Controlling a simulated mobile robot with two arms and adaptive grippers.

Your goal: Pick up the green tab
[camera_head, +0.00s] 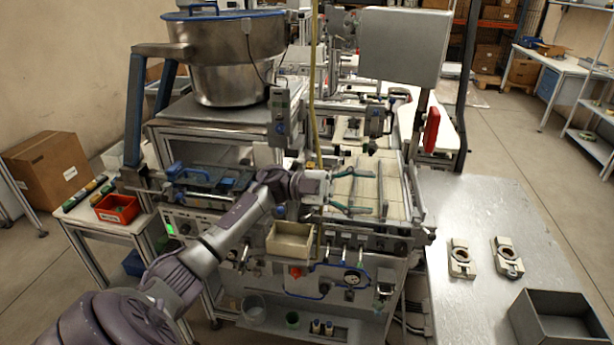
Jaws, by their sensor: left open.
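My left arm comes in from the lower left and reaches over the front of the machine. My left gripper (361,192) points right, its two fingers spread apart with teal-green parts on them. It is open and no object shows between the fingers. Pale ribbed strips (390,190) of the machine bed lie below and beyond it. I cannot make out the green tab for certain; it may be small or hidden by the gripper. My right gripper is not in view.
A cream bin (291,240) hangs on the machine front below my wrist. A metal table (470,215) at right holds two beige fixtures (461,259) and a grey open box (560,318). A red bin (118,209) sits on the left side table. A steel bowl (226,62) stands above.

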